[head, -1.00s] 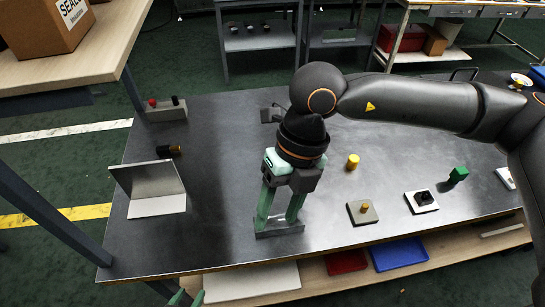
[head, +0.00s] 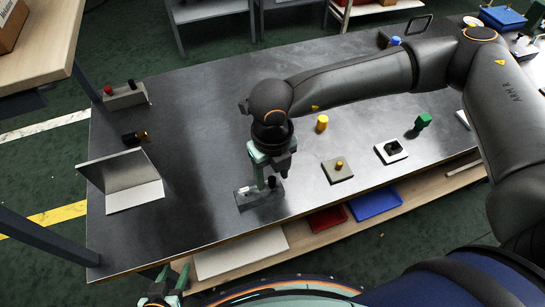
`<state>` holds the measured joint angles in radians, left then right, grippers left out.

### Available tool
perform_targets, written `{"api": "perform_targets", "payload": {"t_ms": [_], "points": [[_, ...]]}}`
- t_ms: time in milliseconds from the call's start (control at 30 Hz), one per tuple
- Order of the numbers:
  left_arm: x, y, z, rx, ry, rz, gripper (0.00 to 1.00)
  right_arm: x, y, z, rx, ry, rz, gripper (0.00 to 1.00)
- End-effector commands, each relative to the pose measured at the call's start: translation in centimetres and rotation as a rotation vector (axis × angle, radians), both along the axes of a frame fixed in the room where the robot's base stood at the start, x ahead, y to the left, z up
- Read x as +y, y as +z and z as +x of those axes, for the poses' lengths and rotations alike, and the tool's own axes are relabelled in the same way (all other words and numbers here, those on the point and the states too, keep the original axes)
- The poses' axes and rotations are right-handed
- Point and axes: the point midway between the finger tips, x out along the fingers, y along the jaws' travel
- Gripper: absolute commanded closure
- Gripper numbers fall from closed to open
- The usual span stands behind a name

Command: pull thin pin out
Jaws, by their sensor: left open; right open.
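A low grey block (head: 258,197) lies near the front edge of the dark table. A black knob (head: 272,182) stands at its right end, and a small pale piece shows toward its left end. I cannot tell which of these, if either, is the thin pin. My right gripper (head: 268,178) is open, pointing down just above the block and partly hiding it. I cannot tell whether it touches anything there. My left gripper (head: 171,276) is open and empty at the bottom edge of the view, in front of the table.
A bent metal plate (head: 122,178) stands at the left. Behind it are a black and orange cylinder (head: 135,136) and a grey block with knobs (head: 125,97). To the right are a yellow cylinder (head: 322,123), a pegged plate (head: 337,173), a white plate (head: 391,152) and a green block (head: 423,121).

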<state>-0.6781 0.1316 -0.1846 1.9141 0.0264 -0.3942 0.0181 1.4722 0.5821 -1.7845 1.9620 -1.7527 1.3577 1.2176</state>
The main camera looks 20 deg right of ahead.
Motion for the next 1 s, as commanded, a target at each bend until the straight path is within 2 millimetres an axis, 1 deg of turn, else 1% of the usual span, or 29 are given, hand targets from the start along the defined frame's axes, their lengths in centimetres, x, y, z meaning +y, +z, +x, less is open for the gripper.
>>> {"api": "perform_targets", "payload": {"t_ms": [100, 200, 500, 1000], "points": [[0.0, 0.2, 0.0, 0.0, 0.0, 0.0, 0.5, 0.0, -1.1, 0.0, 0.001, -0.001, 0.0, 0.43], [0.0, 0.2, 0.0, 0.0, 0.0, 0.0, 0.5, 0.0, -1.5, 0.0, 0.0, 0.0, 0.0, 0.43], [0.0, 0.2, 0.0, 0.001, 0.0, 0.0, 0.5, 0.0, -1.7, 0.0, -0.001, 0.0, 0.001, 0.44], [0.0, 0.2, 0.0, 0.001, 0.001, -0.001, 0.5, 0.0, -1.6, 0.0, -0.001, 0.0, 0.001, 1.0]]}}
